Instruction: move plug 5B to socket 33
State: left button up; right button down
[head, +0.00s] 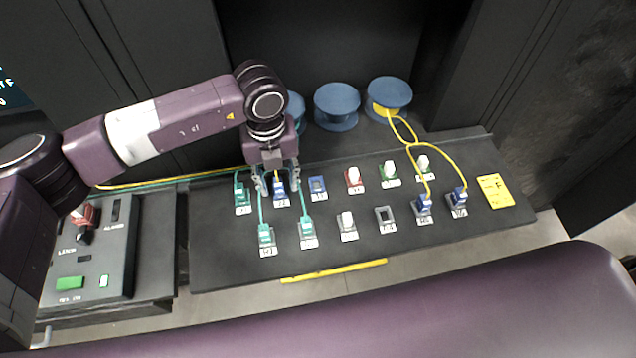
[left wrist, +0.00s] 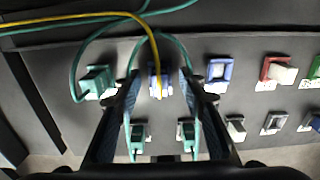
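My left gripper (head: 277,188) is over the back left of the dark panel, pointing down. Its two fingers are apart, one on each side of a blue plug (head: 281,200) with a yellow cable. In the left wrist view this blue plug (left wrist: 158,86) sits in its socket, with gaps to both fingers. Two more blue plugs with yellow cables, a nearer one (head: 424,203) and a farther one (head: 460,197), are seated at the right. Empty sockets show in blue (head: 317,184) and grey (head: 385,214). The labels are too small to read, so I cannot tell which is 5B or 33. My right gripper is out of view.
Teal plugs (head: 265,236) with green cables stand around the gripper. White-topped sockets (head: 347,221) fill other places. Blue spools (head: 337,105) stand behind the panel. A control box (head: 105,245) is at the left, a yellow card (head: 495,191) at the right.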

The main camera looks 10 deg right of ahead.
aim_at(277, 182)
pick_arm(q)
grip_shut()
dwell(0.3)
jog(key=shift+r, duration=0.15)
jog(key=shift+r+p, duration=1.45)
jog(key=shift+r, duration=1.4)
